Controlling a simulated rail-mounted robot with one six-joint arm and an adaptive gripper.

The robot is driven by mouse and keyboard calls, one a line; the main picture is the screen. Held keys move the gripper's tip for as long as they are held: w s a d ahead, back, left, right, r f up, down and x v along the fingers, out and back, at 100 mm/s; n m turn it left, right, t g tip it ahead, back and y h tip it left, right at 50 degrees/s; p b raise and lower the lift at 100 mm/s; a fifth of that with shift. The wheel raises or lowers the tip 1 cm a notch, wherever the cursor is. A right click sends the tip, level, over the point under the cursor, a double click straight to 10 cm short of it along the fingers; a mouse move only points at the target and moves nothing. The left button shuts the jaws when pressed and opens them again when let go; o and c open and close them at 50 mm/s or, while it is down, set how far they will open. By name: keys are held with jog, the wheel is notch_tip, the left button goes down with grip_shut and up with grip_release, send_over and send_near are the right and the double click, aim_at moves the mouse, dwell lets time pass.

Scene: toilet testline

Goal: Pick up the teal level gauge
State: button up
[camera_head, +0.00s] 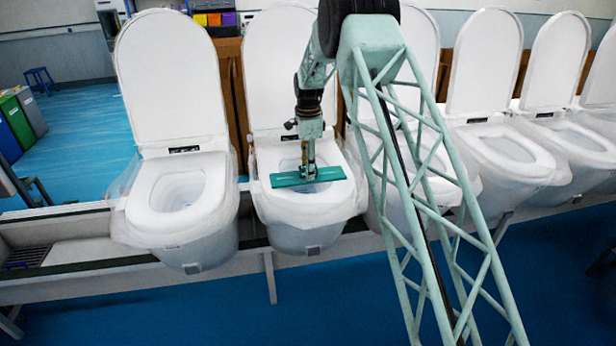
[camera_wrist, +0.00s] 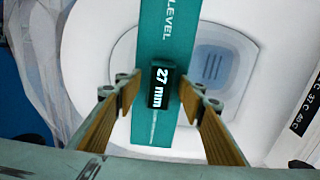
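The teal level gauge (camera_head: 285,180) lies across the seat of the second toilet (camera_head: 335,200) from the left in the head view. In the wrist view the level gauge (camera_wrist: 165,35) runs from top to bottom, with "LEVEL" lettering and a dark block reading "27 mm" at its middle. My gripper (camera_head: 308,172) points down over the middle of the gauge. In the wrist view my gripper (camera_wrist: 160,92) is open, with one wood-coloured finger on each side of the dark block. Narrow gaps show between the fingers and the block. Whether the fingertips reach down beside it is unclear.
Another toilet (camera_head: 180,195) stands to the left, and several more stand in a row to the right, all with raised lids. The raised lid (camera_head: 285,65) of the second toilet is close behind my arm. A printed scale strip (camera_wrist: 305,105) shows at right in the wrist view.

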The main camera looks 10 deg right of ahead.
jog(key=c, duration=1.2)
jog(key=shift+o, duration=0.2)
jog(key=shift+r, duration=0.15)
jog(key=shift+r, duration=1.6)
jog(key=s+a, duration=0.1)
jog(key=s, duration=0.4)
jog(key=s+a+r+b, duration=0.1)
jog(key=s, duration=0.4)
jog(key=s+a+b, duration=0.1)
jog(key=s, duration=0.4)
jog(key=shift+s+a+r, duration=0.25)
jog(key=shift+a+r, duration=0.05)
jog(key=shift+a, duration=0.1)
